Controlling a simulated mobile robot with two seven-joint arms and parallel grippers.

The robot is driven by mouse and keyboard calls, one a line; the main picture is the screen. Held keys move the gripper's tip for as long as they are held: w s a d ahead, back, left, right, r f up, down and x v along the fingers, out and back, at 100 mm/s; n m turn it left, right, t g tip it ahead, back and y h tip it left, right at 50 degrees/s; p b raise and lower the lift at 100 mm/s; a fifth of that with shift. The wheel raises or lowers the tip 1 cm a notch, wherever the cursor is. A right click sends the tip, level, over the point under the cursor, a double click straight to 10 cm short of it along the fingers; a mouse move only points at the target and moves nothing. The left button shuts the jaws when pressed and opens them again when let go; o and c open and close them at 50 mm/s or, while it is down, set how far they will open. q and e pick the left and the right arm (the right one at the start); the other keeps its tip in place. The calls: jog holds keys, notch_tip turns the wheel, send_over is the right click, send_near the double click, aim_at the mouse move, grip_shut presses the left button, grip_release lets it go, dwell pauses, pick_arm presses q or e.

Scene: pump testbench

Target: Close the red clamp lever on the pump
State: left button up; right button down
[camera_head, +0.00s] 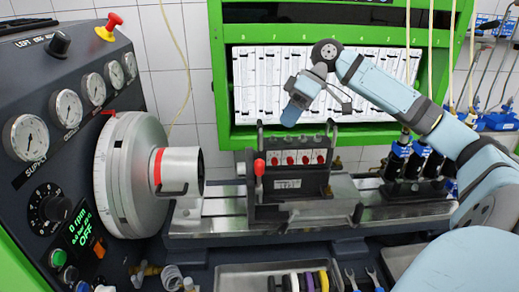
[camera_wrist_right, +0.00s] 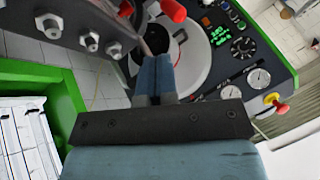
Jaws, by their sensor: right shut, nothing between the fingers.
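The pump (camera_head: 288,183) is a dark block with several red caps, standing on the metal bench rail. The clamp lever's red knob (camera_head: 259,167) is at the pump's left side; a red handle (camera_wrist_right: 172,10) shows at the top edge of the right wrist view. My right gripper (camera_head: 290,117) hangs above the pump, its blue fingers pointing down. In the wrist view its fingers (camera_wrist_right: 155,68) are together and empty, apart from the red handle, which lies just beyond the tips. My left gripper is not in view.
The bench's round drive flange (camera_head: 125,175) and gauge panel (camera_head: 70,110) stand on the left. A green-framed cabinet (camera_head: 221,100) is behind the pump. A grey tray (camera_head: 230,277) with coloured rings lies in front. Bolts (camera_wrist_right: 90,42) on dark metal are close to my wrist camera.

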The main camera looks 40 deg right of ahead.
jog(key=shift+s, duration=0.15)
jog(key=p, duration=0.1)
send_near(259, 177)
jog(key=w+a+f, duration=0.2)
jog(key=f, duration=0.1)
jog(key=shift+w+a+f, duration=0.1)
dwell(0.6)
